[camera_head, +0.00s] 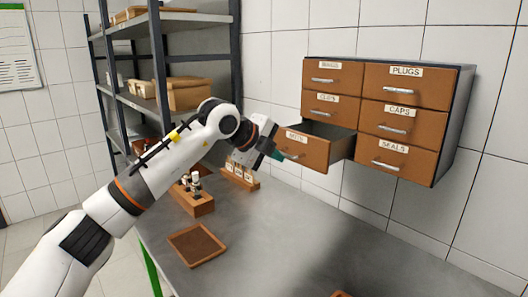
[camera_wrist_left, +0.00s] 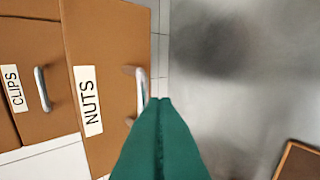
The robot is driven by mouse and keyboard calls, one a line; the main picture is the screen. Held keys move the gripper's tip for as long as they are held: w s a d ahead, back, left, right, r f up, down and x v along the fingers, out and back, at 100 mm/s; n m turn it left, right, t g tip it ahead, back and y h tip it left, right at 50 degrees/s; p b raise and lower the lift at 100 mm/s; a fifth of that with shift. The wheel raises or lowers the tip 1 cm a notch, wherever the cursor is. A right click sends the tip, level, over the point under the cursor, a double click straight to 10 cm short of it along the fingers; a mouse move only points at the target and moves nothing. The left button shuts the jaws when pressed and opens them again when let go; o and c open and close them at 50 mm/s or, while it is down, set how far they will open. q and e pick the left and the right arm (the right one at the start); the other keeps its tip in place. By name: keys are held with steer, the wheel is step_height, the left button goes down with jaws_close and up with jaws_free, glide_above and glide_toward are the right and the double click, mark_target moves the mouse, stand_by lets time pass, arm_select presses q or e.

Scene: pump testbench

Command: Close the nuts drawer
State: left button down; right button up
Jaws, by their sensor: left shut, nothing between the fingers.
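The nuts drawer (camera_head: 318,150) is the bottom left drawer of a wall cabinet (camera_head: 458,95) and stands pulled out, its inside partly visible in the head view. In the left wrist view its brown front (camera_wrist_left: 108,50) carries a white NUTS label and a metal handle (camera_wrist_left: 141,92). My left gripper (camera_head: 279,155) is shut with nothing in it, its green fingers at the left end of the drawer front. In the left wrist view the fingertips (camera_wrist_left: 158,101) overlap the view beside the handle; I cannot tell whether they touch it. My right gripper is not in view.
The other drawers, such as CLIPS (camera_head: 331,108), PLUGS (camera_head: 406,86), CAPS (camera_head: 398,125) and SEALS (camera_head: 391,163), are shut. Below lies a grey table (camera_head: 300,230) with a brown tray (camera_head: 197,245) and wooden holders (camera_head: 192,201). A dark shelf rack (camera_head: 160,70) stands behind my arm.

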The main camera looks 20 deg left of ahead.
mark_target(310, 141)
arm_select(q)
steer(key=shift+w, duration=0.2)
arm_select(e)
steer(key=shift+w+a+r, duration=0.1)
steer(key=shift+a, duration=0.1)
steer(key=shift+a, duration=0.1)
